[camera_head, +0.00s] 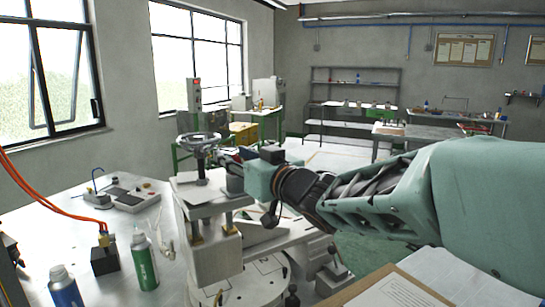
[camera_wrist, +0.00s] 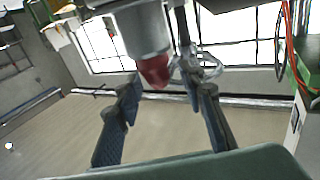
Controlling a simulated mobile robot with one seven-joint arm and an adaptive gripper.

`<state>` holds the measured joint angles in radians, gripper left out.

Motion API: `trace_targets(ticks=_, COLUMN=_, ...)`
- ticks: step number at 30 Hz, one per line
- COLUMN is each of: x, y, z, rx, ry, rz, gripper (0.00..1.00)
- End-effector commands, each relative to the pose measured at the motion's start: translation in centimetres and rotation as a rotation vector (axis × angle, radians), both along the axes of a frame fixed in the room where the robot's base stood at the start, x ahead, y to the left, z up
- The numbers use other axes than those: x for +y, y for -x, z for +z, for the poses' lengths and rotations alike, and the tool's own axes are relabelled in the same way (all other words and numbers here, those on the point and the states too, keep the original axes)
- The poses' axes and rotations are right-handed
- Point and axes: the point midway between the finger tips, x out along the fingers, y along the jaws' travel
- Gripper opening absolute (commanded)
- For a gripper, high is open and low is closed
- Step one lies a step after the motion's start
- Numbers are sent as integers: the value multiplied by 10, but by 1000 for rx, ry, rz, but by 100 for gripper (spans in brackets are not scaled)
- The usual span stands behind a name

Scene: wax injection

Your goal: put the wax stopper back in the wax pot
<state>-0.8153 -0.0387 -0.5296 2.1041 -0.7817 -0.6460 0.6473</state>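In the wrist view, which looks upside down, a red cone-shaped piece (camera_wrist: 154,71), apparently the wax stopper, sits at the end of a grey metal cylinder (camera_wrist: 142,32), possibly the wax pot. I cannot tell whether it is seated inside or only touching. My gripper (camera_wrist: 163,84) is open, its two blue-padded fingers apart. The red piece shows between and beyond the fingertips, and no finger clearly touches it. In the head view, my gripper (camera_head: 228,160) reaches left over the machine beside the handwheel, and it mostly hides the stopper.
A handwheel (camera_head: 198,141) stands close to my gripper's left and also shows in the wrist view (camera_wrist: 207,66). A green bottle (camera_head: 144,262) and a blue bottle (camera_head: 64,288) stand on the left table. Orange hoses (camera_head: 50,207) run above it. Papers (camera_head: 395,291) lie at the front right.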

Motion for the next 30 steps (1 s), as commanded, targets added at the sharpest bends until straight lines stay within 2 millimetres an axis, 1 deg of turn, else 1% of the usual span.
trace_targets(ticks=5, x=-6, y=6, z=1, rx=0, ry=-1, rz=-1, gripper=36)
trace_targets(ticks=8, x=-14, y=15, z=1, rx=0, ry=-4, rz=-1, gripper=36)
trace_targets(ticks=21, x=-62, y=70, z=1, rx=-1, ry=-1, rz=-1, gripper=36)
trace_targets(ticks=24, x=-70, y=78, z=1, rx=-2, ry=-3, rz=-1, gripper=36)
trace_targets(ticks=30, x=-78, y=88, z=0, rx=-1, ry=0, rz=0, gripper=36)
